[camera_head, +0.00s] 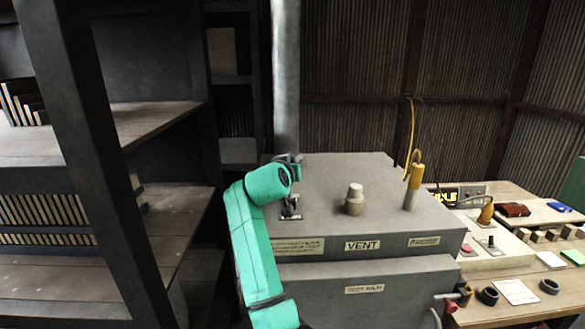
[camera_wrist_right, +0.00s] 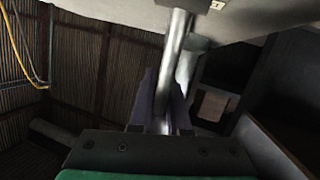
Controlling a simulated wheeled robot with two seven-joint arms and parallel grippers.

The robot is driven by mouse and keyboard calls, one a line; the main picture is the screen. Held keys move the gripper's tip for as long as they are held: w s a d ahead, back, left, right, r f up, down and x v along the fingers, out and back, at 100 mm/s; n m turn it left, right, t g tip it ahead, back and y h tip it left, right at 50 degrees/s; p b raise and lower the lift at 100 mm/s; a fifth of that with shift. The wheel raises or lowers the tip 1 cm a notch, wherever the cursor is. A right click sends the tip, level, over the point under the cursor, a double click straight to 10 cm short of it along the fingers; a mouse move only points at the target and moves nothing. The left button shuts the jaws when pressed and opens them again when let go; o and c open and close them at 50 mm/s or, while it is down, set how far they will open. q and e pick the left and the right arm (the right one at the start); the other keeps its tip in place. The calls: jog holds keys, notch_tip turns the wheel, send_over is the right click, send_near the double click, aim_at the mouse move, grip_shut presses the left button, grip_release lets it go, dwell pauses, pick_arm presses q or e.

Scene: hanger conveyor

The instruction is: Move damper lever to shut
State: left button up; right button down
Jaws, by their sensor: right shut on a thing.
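The grey kiln (camera_head: 340,240) stands in front of me, with a tall metal flue pipe (camera_head: 286,80) rising behind my green right arm. My right gripper (camera_wrist_right: 166,108) is shut on a bright metal bar, which I take to be the damper lever (camera_wrist_right: 178,45); the bar runs between the dark fingers. In the head view the wrist covers the lever, and the fingers are hard to make out near the pipe. A small metal bracket (camera_head: 291,209) shows on the kiln top just below the wrist. The lever's angle and any shut mark cannot be told. My left gripper is not in view.
On the kiln top stand a pale knob (camera_head: 354,199) behind the VENT label and a yellow-handled probe (camera_head: 413,186) with a cable. Wooden shelves (camera_head: 160,130) are at left. A bench (camera_head: 490,312) with small items is at right.

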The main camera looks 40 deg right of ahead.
jog(key=shift+r, duration=0.45)
jog(key=c, duration=1)
grip_release()
jog(key=o, duration=0.5)
jog(key=shift+w+f, duration=0.15)
jog(key=shift+w, duration=0.05)
jog(key=shift+s+f, duration=0.1)
jog(key=shift+s, duration=0.05)
